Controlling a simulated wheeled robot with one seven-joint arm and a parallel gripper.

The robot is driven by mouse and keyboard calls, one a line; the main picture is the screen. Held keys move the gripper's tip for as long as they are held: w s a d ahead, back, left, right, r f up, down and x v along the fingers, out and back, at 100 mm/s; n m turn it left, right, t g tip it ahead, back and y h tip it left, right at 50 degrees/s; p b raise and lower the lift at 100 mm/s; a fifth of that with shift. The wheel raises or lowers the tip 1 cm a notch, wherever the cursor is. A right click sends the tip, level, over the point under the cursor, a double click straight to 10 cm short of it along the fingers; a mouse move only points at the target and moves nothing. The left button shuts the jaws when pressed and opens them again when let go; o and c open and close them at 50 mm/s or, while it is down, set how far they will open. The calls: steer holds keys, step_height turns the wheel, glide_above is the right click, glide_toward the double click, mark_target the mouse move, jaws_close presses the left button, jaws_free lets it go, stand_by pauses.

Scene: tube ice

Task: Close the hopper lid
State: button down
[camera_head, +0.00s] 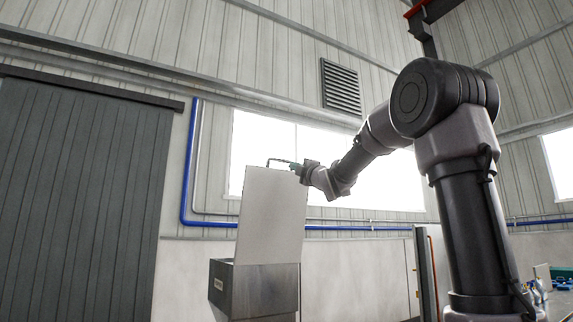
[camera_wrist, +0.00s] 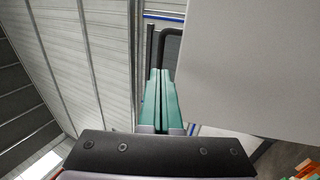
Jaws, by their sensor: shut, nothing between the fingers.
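The hopper (camera_head: 266,288) is a grey metal box at the lower middle of the head view. Its lid (camera_head: 270,215) is a pale flat panel standing open, nearly upright above the box. A dark bar handle (camera_head: 279,160) sits at the lid's top edge. My gripper (camera_head: 294,166) is at the lid's top right corner, beside the handle. In the wrist view its green fingers (camera_wrist: 160,72) are shut together and empty. The lid (camera_wrist: 250,70) fills the right side there, and the dark handle (camera_wrist: 166,38) shows just beyond the fingertips. I cannot tell whether they touch.
A wall with a bright window (camera_head: 262,145) and a blue pipe (camera_head: 187,170) stands behind the lid. A dark sliding door (camera_head: 80,200) is at the left. A bench with small coloured items (camera_head: 540,285) is at the lower right. The space left of the lid looks free.

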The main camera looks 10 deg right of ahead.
mark_target(283, 161)
steer(key=x, duration=0.6)
steer(key=shift+w+r, duration=0.1)
